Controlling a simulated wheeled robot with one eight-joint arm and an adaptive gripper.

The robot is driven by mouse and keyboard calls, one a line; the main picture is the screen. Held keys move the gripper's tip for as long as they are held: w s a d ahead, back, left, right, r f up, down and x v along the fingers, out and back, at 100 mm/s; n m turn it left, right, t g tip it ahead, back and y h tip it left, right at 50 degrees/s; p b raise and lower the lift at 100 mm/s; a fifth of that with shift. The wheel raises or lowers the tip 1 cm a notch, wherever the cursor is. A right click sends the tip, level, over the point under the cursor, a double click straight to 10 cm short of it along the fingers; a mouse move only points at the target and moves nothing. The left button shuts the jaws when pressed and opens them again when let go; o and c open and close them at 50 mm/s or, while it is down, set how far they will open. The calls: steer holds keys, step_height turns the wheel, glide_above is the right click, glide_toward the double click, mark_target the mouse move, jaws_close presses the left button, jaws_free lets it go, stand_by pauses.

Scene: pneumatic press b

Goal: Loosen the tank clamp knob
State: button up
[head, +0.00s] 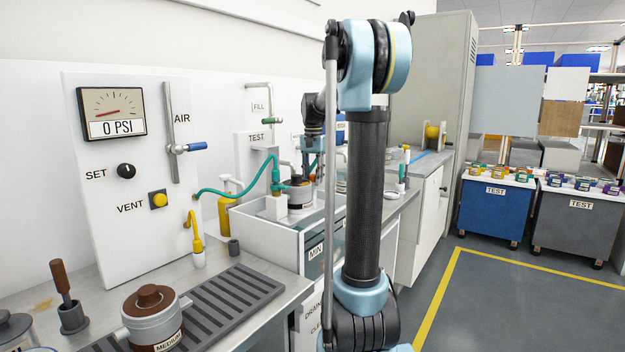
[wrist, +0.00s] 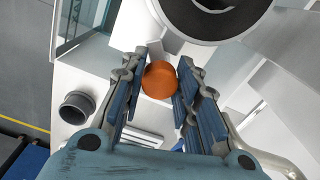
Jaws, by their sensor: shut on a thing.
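An orange round knob (wrist: 159,80), which I take to be the tank clamp knob, sits between the two blue-padded fingers of my gripper (wrist: 163,60) in the wrist view. The fingers are shut on its sides, near their tips. In the head view my gripper is low over the tank (head: 268,232), partly hidden by my own arm, and the knob cannot be made out there.
A teal hose (head: 238,191) runs to a fitting beside the vessel. The panel gauge (head: 112,112) reads 0 PSI. A lidded pot (head: 151,320) stands on the near bench. In the wrist view a large dark round part (wrist: 212,12) lies close beyond the fingertips.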

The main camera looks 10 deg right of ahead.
steer(key=n, duration=0.5)
steer(key=shift+n, duration=0.3)
steer(key=n, duration=0.5)
stand_by(0.4)
steer(key=o, duration=1.1)
steer(key=shift+c, duration=0.2)
